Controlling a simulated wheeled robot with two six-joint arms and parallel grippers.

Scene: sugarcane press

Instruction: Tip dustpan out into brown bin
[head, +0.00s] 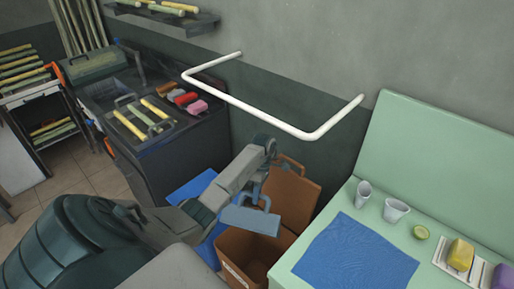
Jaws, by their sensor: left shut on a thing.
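The brown bin (232,246) stands on the floor below the wall, left of the green counter. Its brown lid (291,196) stands raised at the back, and the inside looks dark. A blue-grey dustpan (249,220) hangs over the bin's opening, seeming tilted; I cannot see any contents in it. My left gripper (266,184) is above the bin, shut on the dustpan near its handle; the fingertips are partly hidden. My right gripper is not in view.
Blue surfaces (193,187) show behind my left arm, beside the bin. The green counter (348,196) holds a blue cloth (357,255), two cups (396,211) and a lime half (421,232). A white rail (262,112) juts from the wall. A dark cabinet (168,160) stands left.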

